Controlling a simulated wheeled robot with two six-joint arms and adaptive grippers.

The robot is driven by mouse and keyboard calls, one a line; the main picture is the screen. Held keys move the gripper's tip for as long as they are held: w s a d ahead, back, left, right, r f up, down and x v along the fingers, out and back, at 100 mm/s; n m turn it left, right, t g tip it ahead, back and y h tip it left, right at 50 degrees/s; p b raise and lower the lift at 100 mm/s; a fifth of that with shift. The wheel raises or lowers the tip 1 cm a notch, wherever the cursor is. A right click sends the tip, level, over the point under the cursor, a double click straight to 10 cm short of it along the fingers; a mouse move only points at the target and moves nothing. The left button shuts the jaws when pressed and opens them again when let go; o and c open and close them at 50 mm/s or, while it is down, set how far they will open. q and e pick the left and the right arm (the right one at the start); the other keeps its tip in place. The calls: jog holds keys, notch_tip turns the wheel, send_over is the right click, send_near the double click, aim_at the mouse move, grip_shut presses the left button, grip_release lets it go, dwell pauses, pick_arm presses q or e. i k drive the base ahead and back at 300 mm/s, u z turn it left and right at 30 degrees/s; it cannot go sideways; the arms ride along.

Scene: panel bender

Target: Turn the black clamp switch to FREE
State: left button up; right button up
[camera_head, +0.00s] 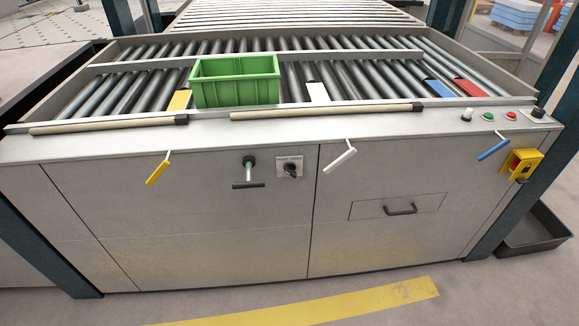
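A black rotary switch (291,170) sits on a small pale label plate (289,160) on the machine's front panel, near the middle. The plate's lettering is too small to read surely, and I cannot tell which position the knob points to. Left of it, a black T-shaped handle (248,184) hangs on a stem with a green part. Neither of my grippers shows in the head view.
Yellow (157,172), white (341,160) and blue (493,149) levers stick out of the front. A green crate (236,81) stands on the rollers. Small buttons (488,117) and a yellow bracket (521,163) are at the right. The floor in front is clear.

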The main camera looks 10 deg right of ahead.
aim_at(290, 168)
jog(key=u, duration=0.45)
jog(key=k, duration=0.55)
jog(key=u, duration=0.9)
jog(key=i, duration=0.9)
jog(key=z, duration=0.7)
